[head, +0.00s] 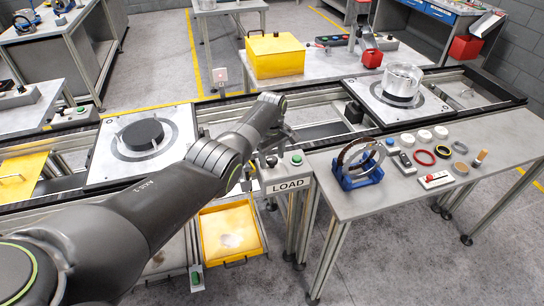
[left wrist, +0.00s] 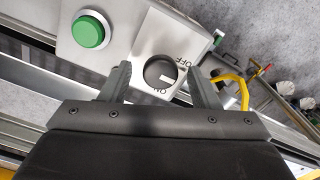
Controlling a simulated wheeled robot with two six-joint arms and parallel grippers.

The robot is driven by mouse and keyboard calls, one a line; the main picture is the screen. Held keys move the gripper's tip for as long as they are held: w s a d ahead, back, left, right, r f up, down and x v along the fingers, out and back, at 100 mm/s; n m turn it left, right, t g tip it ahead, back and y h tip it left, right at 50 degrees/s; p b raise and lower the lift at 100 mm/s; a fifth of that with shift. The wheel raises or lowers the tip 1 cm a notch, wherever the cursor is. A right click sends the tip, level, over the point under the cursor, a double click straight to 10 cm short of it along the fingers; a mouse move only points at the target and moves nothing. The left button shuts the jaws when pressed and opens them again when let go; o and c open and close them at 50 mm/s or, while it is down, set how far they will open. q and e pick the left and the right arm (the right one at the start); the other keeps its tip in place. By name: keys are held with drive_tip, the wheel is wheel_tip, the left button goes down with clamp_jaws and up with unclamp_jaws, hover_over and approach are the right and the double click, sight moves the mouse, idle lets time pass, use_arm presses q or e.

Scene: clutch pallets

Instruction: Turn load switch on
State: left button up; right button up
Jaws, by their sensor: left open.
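The load switch (left wrist: 157,69) is a round dark knob with a white mark, on a pale plate lettered OFF and ON. The white mark lies right of and below the knob's centre; I cannot tell for sure which word it indicates. My left gripper (left wrist: 160,78) is open, its fingers on either side of the knob in the left wrist view. Contact cannot be made out. In the head view the left gripper (head: 264,150) is at the box marked LOAD (head: 288,185), partly hidden by its own wrist. My right gripper is not seen.
A green button (left wrist: 91,30) sits beside the switch on the same box. A conveyor with pallets (head: 185,130) runs behind it. A table (head: 385,195) with rings, a blue holder (head: 358,175) and small parts stands right. A yellow bin (head: 232,230) is below.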

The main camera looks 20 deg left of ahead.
use_arm(q)
drive_tip(key=c, duration=1)
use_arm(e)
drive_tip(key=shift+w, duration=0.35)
use_arm(q)
drive_tip(key=shift+m, duration=0.4)
drive_tip(key=m, duration=0.4)
drive_tip(key=shift+m, duration=0.4)
drive_tip(key=m, duration=0.6)
drive_tip(key=shift+p, duration=0.35)
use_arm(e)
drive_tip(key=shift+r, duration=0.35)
use_arm(q)
drive_tip(key=shift+m, duration=0.3)
drive_tip(key=o, duration=1)
